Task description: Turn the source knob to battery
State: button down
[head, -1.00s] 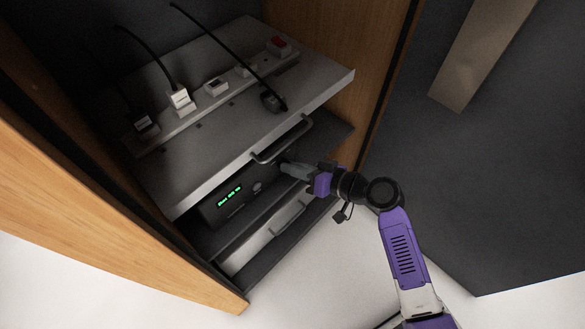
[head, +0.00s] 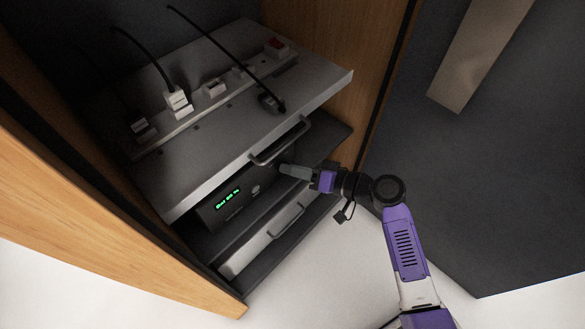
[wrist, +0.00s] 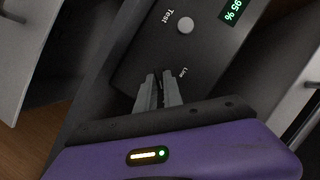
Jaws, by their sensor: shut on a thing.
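The power unit (head: 240,200) is a dark box with a green display, on the shelf under the pulled-out top shelf. Its front panel (wrist: 140,55) fills the middle of the wrist view, with a white button marked "Test" (wrist: 186,25) and a display reading "95 %" (wrist: 234,10). My gripper (wrist: 158,84) is at the panel beside the word "Line", its grey fingers close together on the small dark source knob (wrist: 158,74). The fingers hide most of the knob, and its pointer cannot be made out. In the head view my gripper (head: 284,169) reaches the unit's right end.
The top shelf (head: 180,175) with a bar handle (head: 280,142) overhangs the unit. A power strip (head: 205,100) with plugs and a red switch (head: 277,46) lies on it. A lower drawer handle (head: 288,222) is below. Wooden cabinet walls stand at both sides.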

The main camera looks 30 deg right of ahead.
jog(key=c, duration=1.5)
grip_release()
jog(key=shift+p+v, duration=1.15)
jog(key=shift+v, duration=2.8)
